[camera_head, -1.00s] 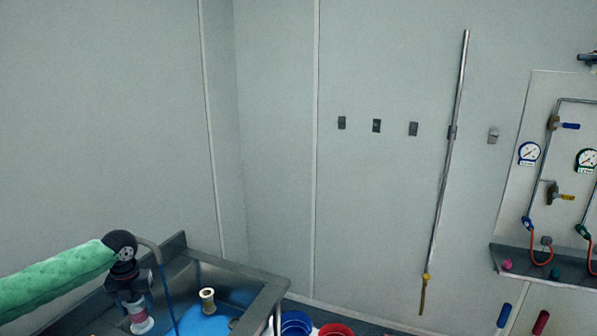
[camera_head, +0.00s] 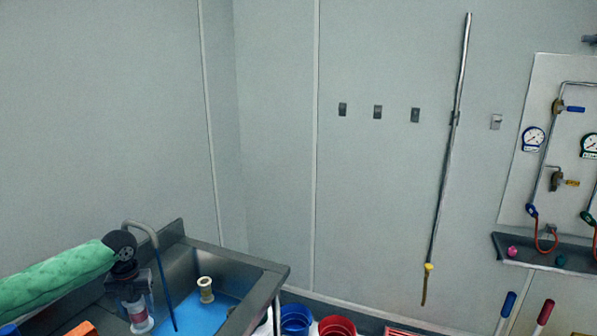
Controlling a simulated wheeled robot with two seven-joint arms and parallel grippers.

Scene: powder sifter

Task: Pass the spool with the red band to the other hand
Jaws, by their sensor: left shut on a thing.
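My left gripper (camera_head: 136,298) comes in from the left on an arm with a green sleeve and points down. It is shut on the spool with the red band (camera_head: 137,313), a pale spool with a wide white flange at its lower end. The gripper hides part of the spool's upper end. The spool is upright; whether its lower end touches the surface below is hard to tell. A second, plain cream spool (camera_head: 206,289) stands upright to the right on the blue basin floor. My right gripper is not in view.
The metal sink (camera_head: 262,264) has a raised rim and a blue floor (camera_head: 205,315). A curved grey pipe (camera_head: 165,275) rises close to my left gripper. Blue (camera_head: 296,318) and red (camera_head: 337,326) buckets stand right of the sink. A long pole (camera_head: 448,160) hangs on the wall.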

